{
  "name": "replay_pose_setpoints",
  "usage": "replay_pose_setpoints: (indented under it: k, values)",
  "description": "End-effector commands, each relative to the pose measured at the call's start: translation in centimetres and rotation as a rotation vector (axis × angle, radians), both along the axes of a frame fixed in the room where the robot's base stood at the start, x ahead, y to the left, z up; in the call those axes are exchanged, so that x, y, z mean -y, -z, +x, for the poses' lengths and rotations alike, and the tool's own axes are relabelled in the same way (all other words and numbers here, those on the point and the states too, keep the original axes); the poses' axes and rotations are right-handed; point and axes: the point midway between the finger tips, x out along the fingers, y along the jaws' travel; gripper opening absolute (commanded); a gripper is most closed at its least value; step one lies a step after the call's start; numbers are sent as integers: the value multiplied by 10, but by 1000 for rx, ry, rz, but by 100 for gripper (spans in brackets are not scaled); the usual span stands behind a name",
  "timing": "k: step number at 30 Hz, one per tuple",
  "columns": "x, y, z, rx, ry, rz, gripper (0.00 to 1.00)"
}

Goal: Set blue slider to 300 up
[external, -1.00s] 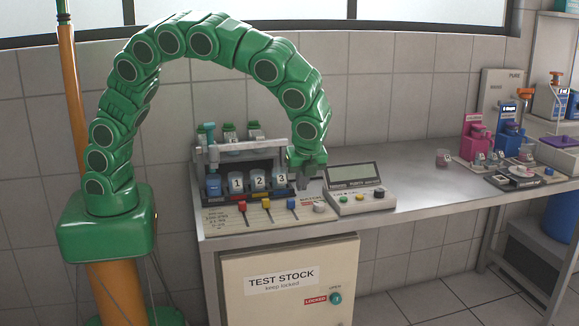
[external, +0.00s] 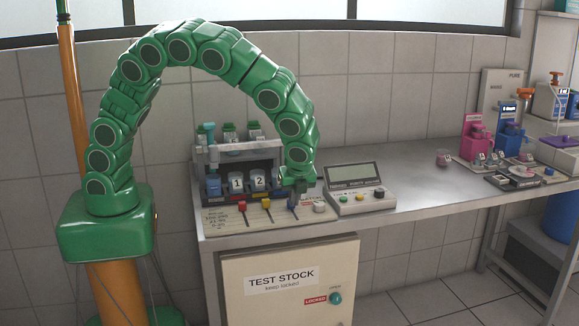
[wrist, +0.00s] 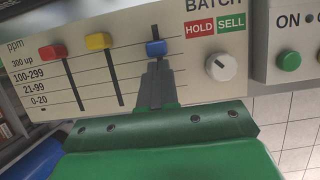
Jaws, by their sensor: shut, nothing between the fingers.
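The blue slider (wrist: 155,48) is a small knob on a slanted panel (wrist: 185,85) with ppm rows from 0-20 to 300 up. In the wrist view dark slot shows above the knob, so it sits below the top of its slot. My gripper (wrist: 155,66) is shut and empty, its narrow tips right at the knob's lower side; I cannot tell whether they touch. In the external view my gripper (external: 293,203) points down over the blue slider and mostly hides it. The lower part of the blue slot is behind my fingers.
Red (wrist: 52,52) and yellow (wrist: 97,41) sliders sit left of the blue one, at the tops of their slots. A white BATCH dial (wrist: 220,66) is close on the right. A button box (external: 360,199) stands beyond it. Numbered jars (external: 237,183) stand behind the panel.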

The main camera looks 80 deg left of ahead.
Motion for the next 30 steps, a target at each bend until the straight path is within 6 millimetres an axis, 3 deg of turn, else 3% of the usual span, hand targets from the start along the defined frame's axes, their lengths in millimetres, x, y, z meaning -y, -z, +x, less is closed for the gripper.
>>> replay_pose_setpoints:
  k: [11,20,30]
  values:
    - [-2,0,0,0,0,0,0]
    - [-31,1,0,0,0,0,0]
    - [-30,1,-1,-2,0,1,0]
